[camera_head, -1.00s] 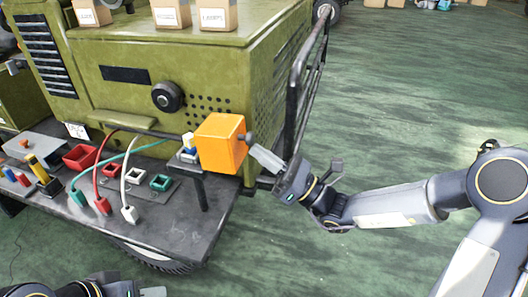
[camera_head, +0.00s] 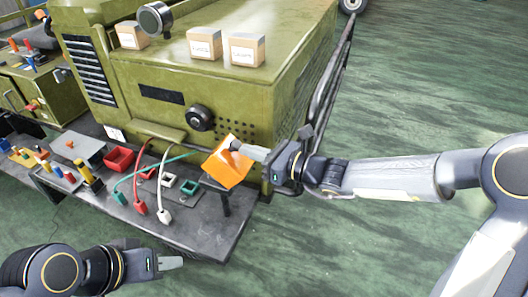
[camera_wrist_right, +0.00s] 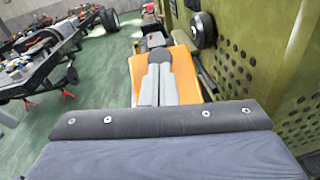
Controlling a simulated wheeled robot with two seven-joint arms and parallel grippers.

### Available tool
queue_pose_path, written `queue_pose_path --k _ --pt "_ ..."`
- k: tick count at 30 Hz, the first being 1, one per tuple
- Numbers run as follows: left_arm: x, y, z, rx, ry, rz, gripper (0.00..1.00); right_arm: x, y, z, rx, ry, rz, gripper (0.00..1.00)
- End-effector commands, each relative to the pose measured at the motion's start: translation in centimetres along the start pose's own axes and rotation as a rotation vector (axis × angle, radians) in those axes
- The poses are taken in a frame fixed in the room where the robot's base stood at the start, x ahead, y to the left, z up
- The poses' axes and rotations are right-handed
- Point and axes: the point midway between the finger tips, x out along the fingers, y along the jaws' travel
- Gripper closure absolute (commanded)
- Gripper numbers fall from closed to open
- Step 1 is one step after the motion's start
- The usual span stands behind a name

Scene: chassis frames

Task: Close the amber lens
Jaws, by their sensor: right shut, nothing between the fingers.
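The amber lens (camera_head: 226,168) is an orange box-shaped cover at the right end of the dark bench, in front of the green vehicle body. It is tilted, with its dark knob (camera_head: 236,146) facing up. My right gripper (camera_head: 248,152) is shut and empty, its fingertips at the knob side of the lens, seemingly touching it. In the right wrist view the fingers (camera_wrist_right: 157,75) lie together in front of the orange lens (camera_wrist_right: 185,75). The lamp under the lens is hidden. My left gripper (camera_head: 170,263) hangs low in front of the bench, away from the lens; its jaw opening is unclear.
The dark bench (camera_head: 205,235) carries red, white and green sockets with cabled plugs, and a red bin (camera_head: 120,159). Several cardboard boxes (camera_head: 247,50) stand on the green body (camera_head: 255,95). A black bar guard (camera_head: 325,85) runs behind my right gripper.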

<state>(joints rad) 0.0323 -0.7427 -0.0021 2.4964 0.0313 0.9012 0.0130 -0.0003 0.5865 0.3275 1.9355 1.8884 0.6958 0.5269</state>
Motion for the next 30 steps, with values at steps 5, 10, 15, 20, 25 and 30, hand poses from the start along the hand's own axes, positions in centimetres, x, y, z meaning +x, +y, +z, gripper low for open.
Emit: queue_pose_path --k 5,10,15,20,25,30 --pt "-0.3 0.1 -0.1 0.0 0.0 0.0 0.64 2.3 0.5 0.9 -0.019 0.133 -0.012 1.0" --pt "0.1 -0.1 0.1 0.0 0.0 0.0 0.64 4.2 0.7 1.0 -0.014 0.128 -0.012 1.0" --pt "0.9 -0.4 0.5 0.0 0.0 0.0 0.64 6.0 0.8 1.0 -0.014 0.127 -0.012 1.0" --pt "1.5 -0.7 0.8 0.0 0.0 0.0 0.64 7.2 1.0 1.0 -0.015 0.127 -0.013 1.0" --pt "1.9 -0.9 0.9 0.0 0.0 0.0 0.64 8.1 1.0 1.0 -0.014 0.127 -0.014 1.0" --pt "2.0 -0.9 1.0 0.0 0.0 0.0 0.64 8.5 1.1 0.9 -0.013 0.127 -0.014 1.0"
